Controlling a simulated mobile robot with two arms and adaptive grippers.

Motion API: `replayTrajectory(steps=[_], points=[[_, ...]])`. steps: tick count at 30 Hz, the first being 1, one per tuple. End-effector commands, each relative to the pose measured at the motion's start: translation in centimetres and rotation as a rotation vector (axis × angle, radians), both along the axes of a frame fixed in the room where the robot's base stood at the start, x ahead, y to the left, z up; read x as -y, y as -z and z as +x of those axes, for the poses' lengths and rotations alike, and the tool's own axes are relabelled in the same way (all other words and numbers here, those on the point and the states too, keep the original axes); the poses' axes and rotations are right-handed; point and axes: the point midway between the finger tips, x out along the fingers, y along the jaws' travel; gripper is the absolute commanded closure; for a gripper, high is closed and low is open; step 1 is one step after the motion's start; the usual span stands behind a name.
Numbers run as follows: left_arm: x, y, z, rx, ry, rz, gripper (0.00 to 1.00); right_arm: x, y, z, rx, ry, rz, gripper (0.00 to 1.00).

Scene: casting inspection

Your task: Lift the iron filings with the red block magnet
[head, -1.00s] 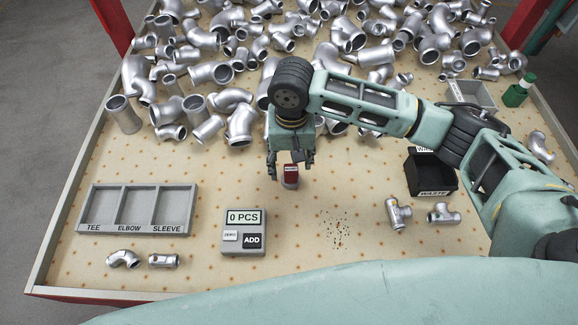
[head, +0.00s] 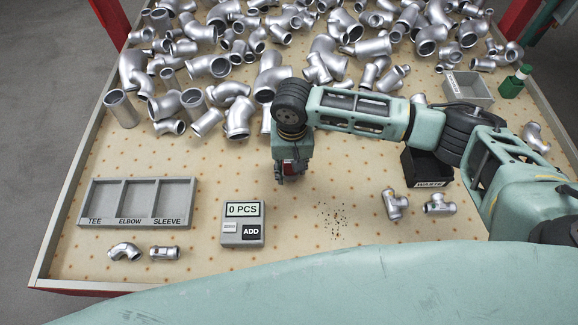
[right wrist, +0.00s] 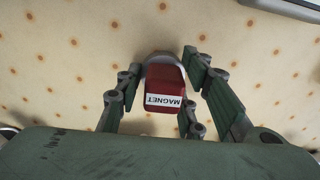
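The red block magnet (right wrist: 165,95), with a white MAGNET label and a grey end, stands between the fingers of my right gripper (right wrist: 160,65). In the head view, the right gripper (head: 290,175) is low over the mat and mostly hides the magnet. The fingers are close on both sides of it; I cannot tell whether they press on it. Iron filings (head: 333,217) lie as a loose dark scatter on the mat, right of and nearer than the gripper, apart from the magnet. My left gripper is out of view.
A counter (head: 242,235) reading 0 PCS stands left of the filings. A three-part tray (head: 138,224) is further left. The black WASTE bin (head: 427,178) and two tees (head: 395,204) are to the right. Piled silver fittings (head: 230,95) fill the back.

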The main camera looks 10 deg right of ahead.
Motion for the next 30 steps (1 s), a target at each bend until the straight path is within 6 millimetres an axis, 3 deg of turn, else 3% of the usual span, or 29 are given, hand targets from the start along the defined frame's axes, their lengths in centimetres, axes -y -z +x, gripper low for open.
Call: replayTrajectory(steps=[9,20,27,30], points=[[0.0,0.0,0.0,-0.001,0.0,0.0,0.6,0.0,0.0,0.0,0.0,0.0,-0.001,0.98],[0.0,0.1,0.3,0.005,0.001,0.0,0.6,0.0,-0.6,0.1,0.001,0.0,0.001,0.98],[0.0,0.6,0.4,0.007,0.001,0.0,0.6,-0.1,-4.1,0.2,0.005,0.0,0.004,0.98],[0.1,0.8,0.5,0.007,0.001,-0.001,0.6,2.4,-5.3,0.0,0.003,0.006,-0.002,0.98]])
